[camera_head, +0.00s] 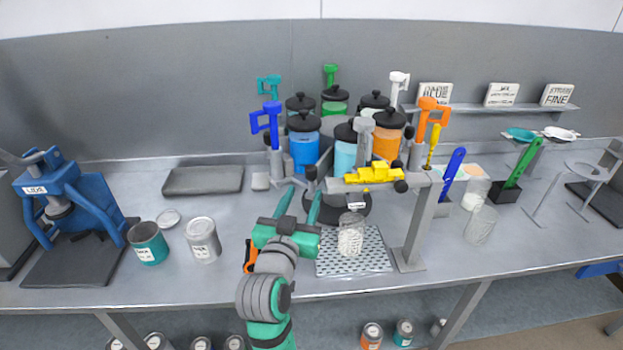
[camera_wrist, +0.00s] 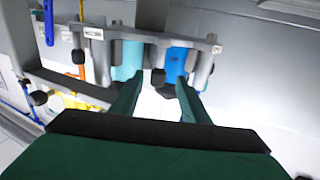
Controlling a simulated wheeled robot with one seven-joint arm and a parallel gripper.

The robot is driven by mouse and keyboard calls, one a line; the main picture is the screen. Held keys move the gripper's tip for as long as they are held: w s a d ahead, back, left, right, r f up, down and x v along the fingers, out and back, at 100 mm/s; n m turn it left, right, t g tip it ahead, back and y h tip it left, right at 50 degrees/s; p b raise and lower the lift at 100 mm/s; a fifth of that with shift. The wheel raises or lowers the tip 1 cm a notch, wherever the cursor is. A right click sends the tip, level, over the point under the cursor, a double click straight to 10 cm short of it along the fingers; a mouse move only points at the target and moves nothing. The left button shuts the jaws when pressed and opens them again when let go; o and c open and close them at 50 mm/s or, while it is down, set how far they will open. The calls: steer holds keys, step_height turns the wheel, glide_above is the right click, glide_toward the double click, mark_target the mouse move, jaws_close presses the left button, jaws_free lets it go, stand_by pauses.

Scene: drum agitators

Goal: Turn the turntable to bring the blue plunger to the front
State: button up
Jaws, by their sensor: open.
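The blue plunger (camera_head: 268,122) stands at the left front of the turntable, beside a blue drum (camera_head: 304,148). The blue drum also shows in the wrist view (camera_wrist: 177,62). The turntable carries several black-lidded drums, with teal, green, white, orange and grey plungers around it. The grey plunger (camera_head: 364,132) is by the light teal drum (camera_head: 345,158) nearest the front. My gripper (camera_head: 300,192) is open and empty, pointing at the turntable's front left. In the wrist view, a dark round knob (camera_wrist: 158,77) appears between its fingertips (camera_wrist: 158,92); contact cannot be told.
A grey post with a yellow clamp (camera_head: 374,175) stands right of my gripper, over a glass jar (camera_head: 350,235) on a perforated mat (camera_head: 330,263). Cans (camera_head: 203,240) and a blue press (camera_head: 70,200) are left. A grey tray (camera_head: 203,181) lies behind them.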

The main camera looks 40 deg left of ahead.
mark_target(310, 182)
steer(key=x, duration=0.8)
steer(key=shift+w, duration=0.15)
steer(key=shift+c, duration=0.4)
jaws_close()
